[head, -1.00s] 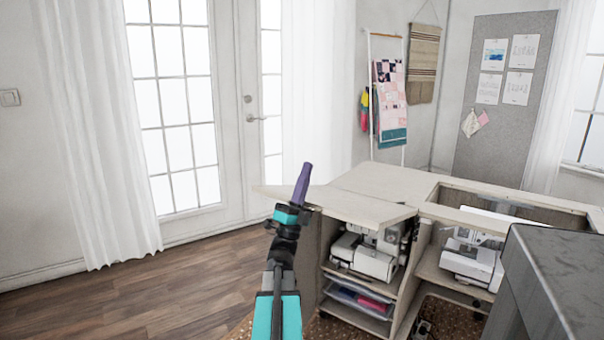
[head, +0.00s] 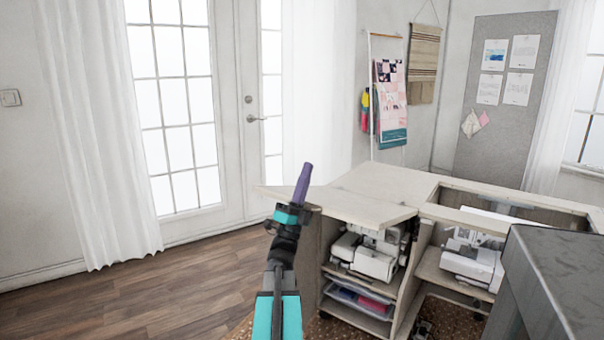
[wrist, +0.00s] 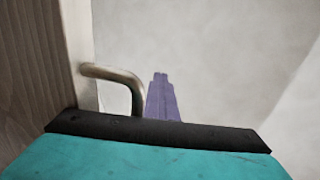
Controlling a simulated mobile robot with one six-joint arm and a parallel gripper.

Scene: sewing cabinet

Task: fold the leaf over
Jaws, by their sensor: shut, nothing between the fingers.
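The leaf (head: 350,201) is a pale wooden panel at the left end of the sewing cabinet's top (head: 385,183). In the head view it looks roughly level and sticks out to the left. My gripper (head: 306,167) has purple fingers pointing up, in front of the leaf in the picture. In the wrist view the fingers (wrist: 160,77) are together and empty. A bent metal handle (wrist: 125,78) is just left of them, fixed to a pale panel edge (wrist: 80,50). I cannot tell whether the fingers touch the handle. The arm hides part of the leaf's near edge.
A white sewing machine (head: 365,258) stands on a shelf under the leaf, with trays (head: 360,298) below. Another machine (head: 472,262) is under the cabinet opening. A dark grey block (head: 560,275) fills the lower right. Wooden floor (head: 170,295) is clear at left.

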